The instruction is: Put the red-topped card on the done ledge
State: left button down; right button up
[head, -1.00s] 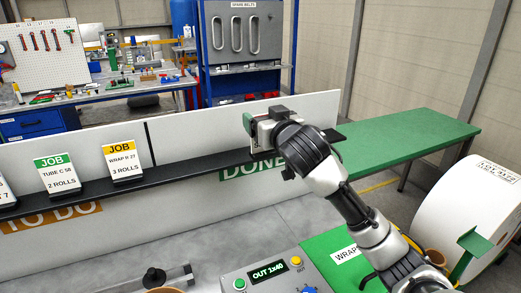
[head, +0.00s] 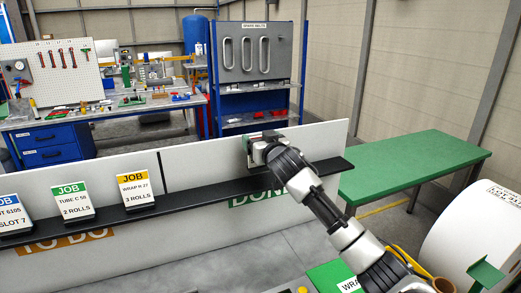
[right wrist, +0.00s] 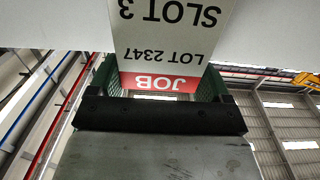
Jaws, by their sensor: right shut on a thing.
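My right gripper (head: 258,148) is shut on the red-topped card (right wrist: 168,82), at the pale back panel above the done ledge (head: 218,184). The right wrist view shows the card upside down, reading JOB, LOT 2347, SLOT 3, with its red band near the dark gripper edge. In the head view the gripper and wrist hide most of the card. I cannot tell whether it touches the ledge. The done ledge is the black shelf right of the dark divider (head: 163,168), above the green DONE sign (head: 245,198). My left gripper is not in view.
Left of the divider, a yellow-topped card (head: 136,190), a green-topped card (head: 75,201) and a blue-topped card (head: 14,215) stand on the shelf. The done ledge between divider and gripper is bare. A green table (head: 415,160) and a white roll (head: 475,235) are at right.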

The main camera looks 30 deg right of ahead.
notch_tip(320, 180, down, 3)
jog(key=shift+f+p, duration=0.2)
jog(key=shift+p, duration=0.45)
jog(key=shift+f, duration=0.25)
jog(key=o, duration=1.1)
jog(key=shift+f, duration=0.1)
jog(key=shift+s, duration=0.1)
jog(key=shift+s, duration=0.25)
jog(key=s+b, duration=0.4)
jog(key=s, duration=0.7)
jog(key=shift+s+a, duration=0.2)
jog(key=shift+a, duration=0.15)
